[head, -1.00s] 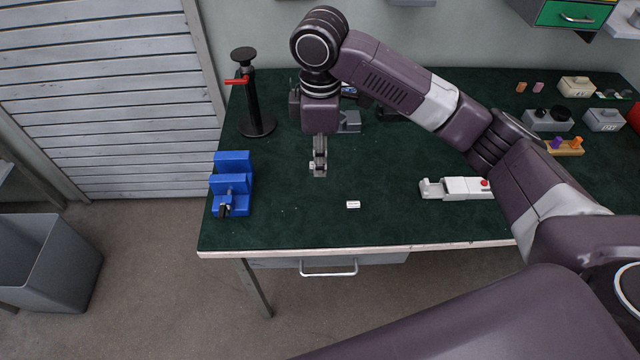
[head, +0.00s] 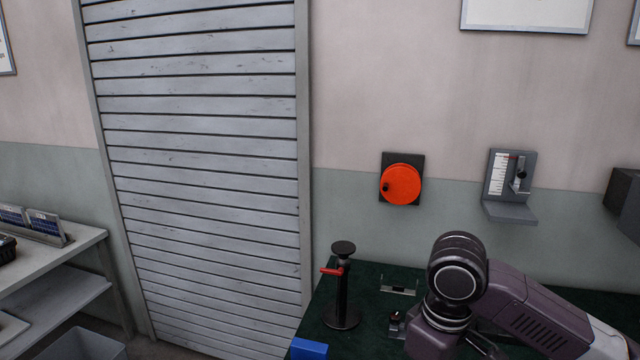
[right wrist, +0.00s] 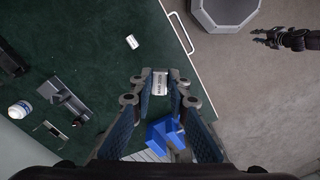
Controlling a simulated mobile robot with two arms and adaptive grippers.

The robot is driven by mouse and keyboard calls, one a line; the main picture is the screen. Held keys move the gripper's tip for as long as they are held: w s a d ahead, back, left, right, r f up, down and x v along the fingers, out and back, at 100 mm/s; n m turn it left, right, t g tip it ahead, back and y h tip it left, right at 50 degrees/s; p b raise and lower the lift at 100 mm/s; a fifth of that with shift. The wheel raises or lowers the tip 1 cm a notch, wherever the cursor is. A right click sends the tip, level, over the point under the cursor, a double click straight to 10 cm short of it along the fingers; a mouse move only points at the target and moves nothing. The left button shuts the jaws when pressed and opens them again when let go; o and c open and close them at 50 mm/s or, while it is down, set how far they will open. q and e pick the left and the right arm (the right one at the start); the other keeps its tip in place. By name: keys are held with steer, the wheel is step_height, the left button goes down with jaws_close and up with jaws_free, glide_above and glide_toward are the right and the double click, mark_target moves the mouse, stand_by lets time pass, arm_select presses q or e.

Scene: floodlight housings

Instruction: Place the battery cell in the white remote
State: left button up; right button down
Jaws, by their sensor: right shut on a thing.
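My right gripper (right wrist: 160,82) is shut on a small white labelled block (right wrist: 159,88), which looks like a battery cell, held between its fingertips over the green bench. A similar small white block (right wrist: 132,41) lies on the bench, apart from the gripper. In the head view only my right arm's upper wrist shows at lower right; its fingers are out of frame. My left gripper (right wrist: 264,38) is a dark shape over the floor in the right wrist view, too small to tell its jaws. The white remote is in neither current view.
A black stand with a red lever (head: 342,290) is at the bench's back left. Bare bench surrounds the loose block.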

steer(key=s+d+f+m, duration=0.2)
steer(key=s+m, duration=0.6)
steer(key=shift+s+b, duration=0.25)
steer(key=shift+b, duration=0.05)
